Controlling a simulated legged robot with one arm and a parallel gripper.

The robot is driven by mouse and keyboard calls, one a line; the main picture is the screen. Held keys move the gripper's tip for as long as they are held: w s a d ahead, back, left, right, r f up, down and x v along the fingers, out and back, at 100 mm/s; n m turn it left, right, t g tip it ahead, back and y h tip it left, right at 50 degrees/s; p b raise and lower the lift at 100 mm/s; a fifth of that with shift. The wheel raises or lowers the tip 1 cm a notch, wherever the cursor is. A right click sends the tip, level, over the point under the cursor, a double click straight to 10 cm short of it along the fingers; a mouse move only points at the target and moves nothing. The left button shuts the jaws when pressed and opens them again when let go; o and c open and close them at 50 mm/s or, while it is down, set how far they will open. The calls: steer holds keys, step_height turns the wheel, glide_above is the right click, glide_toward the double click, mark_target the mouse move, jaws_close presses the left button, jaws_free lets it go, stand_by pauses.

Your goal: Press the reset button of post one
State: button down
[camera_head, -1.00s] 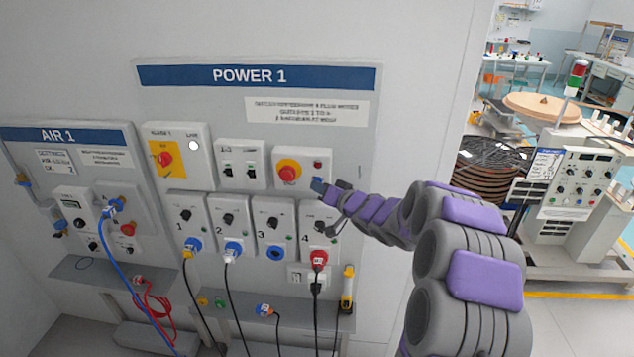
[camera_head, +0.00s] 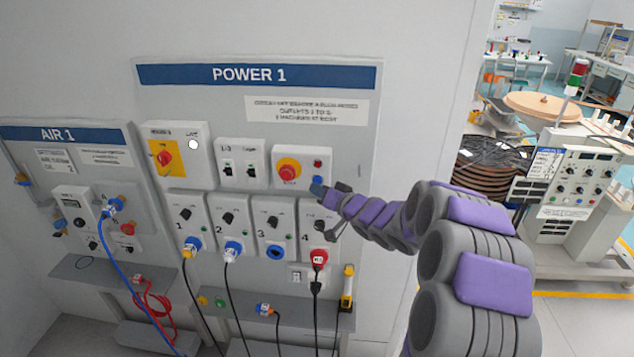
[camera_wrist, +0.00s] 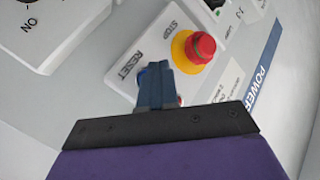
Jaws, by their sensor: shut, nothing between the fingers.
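The post labelled POWER 1 (camera_head: 160,75) carries a white box (camera_head: 279,184) with a red stop button (camera_head: 289,170) on a yellow base, a small red light and a blue reset button (camera_head: 317,180). In the wrist view the red stop button (camera_wrist: 201,46) is plain, and the blue button (camera_wrist: 142,77) shows partly beside the word RESET, mostly hidden by my fingers. My gripper (camera_head: 316,189) is shut and empty, its tip just below the blue button in the head view. The wrist view shows its fingertips (camera_wrist: 155,68) over that button; I cannot tell whether they touch it.
Several numbered sockets (camera_head: 273,225) with plugs and hanging cables sit below the box. A shelf (camera_head: 245,314) juts out underneath. The AIR 1 panel (camera_head: 75,160) is on the left. A cable reel (camera_head: 490,165) and a control cabinet (camera_head: 570,180) stand at right.

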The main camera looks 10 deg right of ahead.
steer(key=shift+s+a+b, duration=0.2)
steer(key=shift+s+a, duration=0.05)
steer(key=shift+s, duration=0.55)
steer(key=shift+s+a+b, duration=0.15)
steer(key=shift+s+a, duration=0.15)
steer(key=shift+s, duration=0.5)
steer(key=shift+s+a+b, duration=0.2)
steer(key=shift+s+a, duration=0.05)
steer(key=shift+s, duration=0.55)
steer(key=s+d+f+g+h+b, duration=0.1)
steer(key=s+d+f+g+h, duration=0.15)
steer(key=s, duration=0.45)
steer(key=s+d+f+g+h+b, duration=0.1)
steer(key=s+g+h, duration=0.2)
steer(key=s, duration=0.4)
steer(key=s+d+f+g+h+b, duration=0.2)
steer(key=s+g+h, duration=0.1)
steer(key=s, duration=0.3)
steer(key=s+a+f+n+g+b, duration=0.1)
steer(key=s+a+g, duration=0.2)
steer(key=s, duration=1.2)
steer(key=s+a+f+n+g+y+b, duration=0.1)
steer(key=s+g, duration=0.4)
steer(key=s, duration=1)
steer(key=shift+s+a+f, duration=0.15)
steer(key=shift+a+f, duration=0.4)
steer(key=shift+a, duration=0.4)
